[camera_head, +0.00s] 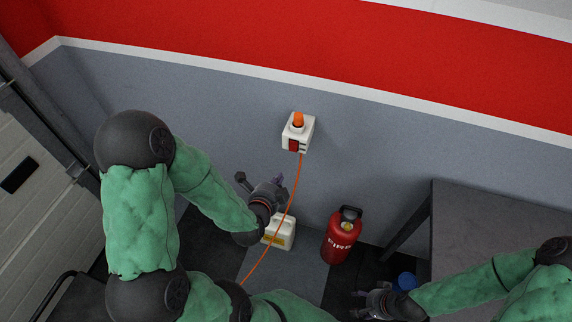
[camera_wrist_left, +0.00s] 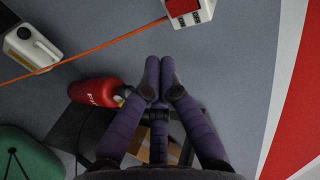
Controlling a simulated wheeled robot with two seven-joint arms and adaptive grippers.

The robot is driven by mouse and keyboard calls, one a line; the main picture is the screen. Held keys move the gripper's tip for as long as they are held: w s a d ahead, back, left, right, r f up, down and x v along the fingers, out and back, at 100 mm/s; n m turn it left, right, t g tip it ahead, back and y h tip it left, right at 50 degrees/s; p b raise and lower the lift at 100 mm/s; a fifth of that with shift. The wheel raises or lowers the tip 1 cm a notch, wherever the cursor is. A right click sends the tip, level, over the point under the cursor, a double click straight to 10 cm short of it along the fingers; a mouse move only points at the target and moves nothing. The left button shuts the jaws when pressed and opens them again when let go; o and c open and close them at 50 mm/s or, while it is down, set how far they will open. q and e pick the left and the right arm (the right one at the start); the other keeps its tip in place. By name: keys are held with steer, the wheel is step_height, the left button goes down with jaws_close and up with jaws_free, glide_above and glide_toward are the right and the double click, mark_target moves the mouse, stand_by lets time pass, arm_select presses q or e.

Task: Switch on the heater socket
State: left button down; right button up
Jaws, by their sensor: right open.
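The heater socket (camera_head: 298,133) is a white box on the grey wall, with an orange lamp (camera_head: 298,119) on top and a red switch (camera_head: 294,145) on its front. An orange cable (camera_head: 296,185) runs down from it. In the left wrist view the socket (camera_wrist_left: 190,14) is cut off by the top edge. My left gripper (camera_head: 277,181) is below the socket and apart from it; its purple fingertips (camera_wrist_left: 160,68) are together with nothing between them. My right gripper (camera_head: 362,302) is open and low at the right, far from the socket.
A red fire extinguisher (camera_head: 341,236) and a pale jug (camera_head: 281,233) stand on the floor below the socket. A dark table (camera_head: 500,205) is at the right, with a blue object (camera_head: 404,281) near my right arm. The wall around the socket is clear.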

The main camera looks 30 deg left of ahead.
arm_select(q)
steer(key=b, duration=0.3)
glide_toward(293, 146)
steer(key=w+f, duration=0.4)
steer(key=f, duration=0.2)
steer(key=shift+w+a, duration=0.65)
steer(key=shift+w, duration=0.05)
steer(key=shift+w+a+t+b, duration=0.1)
steer(key=shift+w+t+b, duration=0.35)
steer(key=shift+b, duration=0.7)
steer(key=shift+s, duration=0.1)
